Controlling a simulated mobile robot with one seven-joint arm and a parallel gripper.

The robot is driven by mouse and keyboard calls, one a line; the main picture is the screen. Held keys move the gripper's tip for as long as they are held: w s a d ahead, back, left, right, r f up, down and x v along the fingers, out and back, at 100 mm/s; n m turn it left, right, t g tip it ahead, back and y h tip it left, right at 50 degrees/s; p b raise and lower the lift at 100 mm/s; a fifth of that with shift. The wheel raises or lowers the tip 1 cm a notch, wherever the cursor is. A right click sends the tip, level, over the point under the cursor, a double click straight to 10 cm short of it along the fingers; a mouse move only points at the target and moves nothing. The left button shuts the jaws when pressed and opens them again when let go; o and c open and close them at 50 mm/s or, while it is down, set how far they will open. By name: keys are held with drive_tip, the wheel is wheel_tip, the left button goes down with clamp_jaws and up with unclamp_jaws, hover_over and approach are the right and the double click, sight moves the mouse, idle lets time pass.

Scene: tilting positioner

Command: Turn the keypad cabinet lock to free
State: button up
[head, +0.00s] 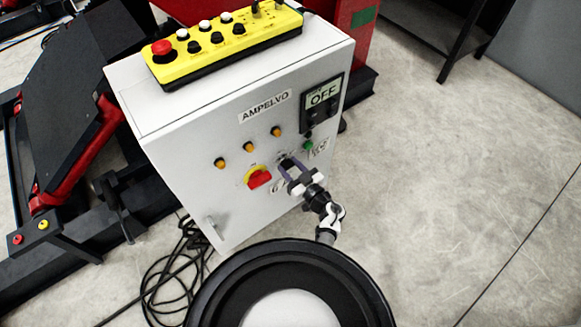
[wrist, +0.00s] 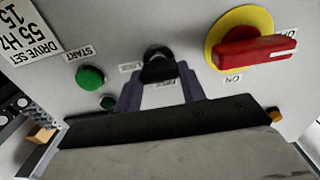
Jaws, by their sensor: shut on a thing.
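The cabinet (head: 215,120) is a light grey box with a front panel of controls. Its lock (wrist: 158,66) shows in the wrist view as a small black knob between two small labels. One label, upside down and partly covered, seems to read FREE (wrist: 165,85); the other (wrist: 128,68) is too small to read. My gripper (wrist: 160,84) has its purple fingers shut on the black knob, one on each side. In the head view my gripper (head: 291,167) is against the panel and hides most of the lock. Which way the knob points is hard to tell.
A red rotary switch (wrist: 255,50) on a yellow plate and a green START button (wrist: 90,77) flank the lock. A display (head: 322,95) reads OFF. A yellow pendant (head: 225,42) lies on top. Black cables (head: 175,270) lie on the floor; the floor at right is clear.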

drive_tip(key=shift+n, duration=0.4)
drive_tip(key=shift+c, duration=0.3)
drive_tip(key=n+b, duration=0.1)
drive_tip(key=n, duration=0.2)
drive_tip(key=shift+f, duration=0.1)
drive_tip(key=n+b, duration=0.2)
drive_tip(key=n, duration=0.3)
drive_tip(key=shift+s+a+f, duration=0.1)
drive_tip(key=shift+n+b, duration=2.05)
drive_tip(key=shift+n, duration=2.45)
drive_tip(key=o, duration=1)
